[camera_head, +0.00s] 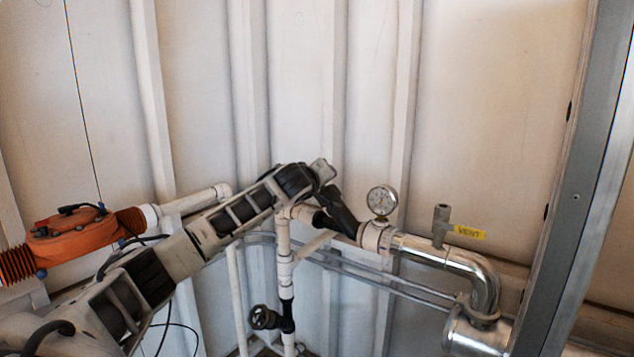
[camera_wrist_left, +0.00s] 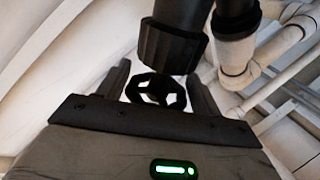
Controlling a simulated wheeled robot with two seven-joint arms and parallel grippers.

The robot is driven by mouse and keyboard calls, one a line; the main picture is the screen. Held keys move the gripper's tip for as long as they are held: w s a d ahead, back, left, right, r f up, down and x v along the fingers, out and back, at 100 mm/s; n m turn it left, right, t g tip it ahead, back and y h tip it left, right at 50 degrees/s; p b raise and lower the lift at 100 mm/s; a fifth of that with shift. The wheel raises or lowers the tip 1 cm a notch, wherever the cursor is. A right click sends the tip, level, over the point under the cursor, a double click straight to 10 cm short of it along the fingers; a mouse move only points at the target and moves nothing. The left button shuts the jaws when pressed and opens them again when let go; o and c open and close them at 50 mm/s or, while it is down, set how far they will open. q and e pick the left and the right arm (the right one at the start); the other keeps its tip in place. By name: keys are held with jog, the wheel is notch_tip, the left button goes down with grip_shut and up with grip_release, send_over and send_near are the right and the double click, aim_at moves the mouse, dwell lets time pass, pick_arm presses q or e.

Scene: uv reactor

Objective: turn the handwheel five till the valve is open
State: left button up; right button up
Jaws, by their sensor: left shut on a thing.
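A small black handwheel (camera_wrist_left: 157,90) with an open, spoked ring sits between the two fingers of my left gripper (camera_wrist_left: 158,84) in the left wrist view. The fingers are shut on it, one on each side. Just beyond it is the ribbed black valve body (camera_wrist_left: 172,45). In the head view my left arm reaches in from the left, and my left gripper (camera_head: 324,174) is at the upper end of the tilted black valve (camera_head: 342,215). The handwheel is hidden there. No number shows on it. My right gripper is not in view.
A pressure gauge (camera_head: 382,200) stands on the pipe just right of the valve. A vent tap with a yellow tag (camera_head: 470,232) is further right. A second black handwheel (camera_head: 263,317) is below. An orange actuator (camera_head: 70,240) is at left, and a metal post (camera_head: 590,180) at right.

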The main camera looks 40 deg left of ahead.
pick_arm(q)
jog(key=g, duration=0.1)
jog(key=n+g+y, duration=0.1)
jog(key=shift+w+d+r+g, duration=0.15)
jog(key=shift+w+r+g, duration=0.05)
jog(key=shift+r+g, duration=0.2)
jog(key=shift+n+g+y+p, duration=0.3)
jog(key=shift+n+g+y, duration=0.5)
jog(key=shift+g, duration=1)
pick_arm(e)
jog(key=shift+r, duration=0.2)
pick_arm(q)
jog(key=shift+a, duration=0.2)
jog(key=o, duration=0.8)
jog(key=shift+o, duration=0.3)
jog(key=shift+d+f, duration=0.1)
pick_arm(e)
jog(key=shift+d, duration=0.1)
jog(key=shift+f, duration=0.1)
pick_arm(q)
jog(key=shift+s+d, duration=0.15)
jog(key=shift+d, duration=0.05)
jog(key=b+v, duration=0.3)
jog(key=v, duration=1.2)
jog(key=shift+r+b, duration=0.35)
jog(key=shift+r, duration=0.05)
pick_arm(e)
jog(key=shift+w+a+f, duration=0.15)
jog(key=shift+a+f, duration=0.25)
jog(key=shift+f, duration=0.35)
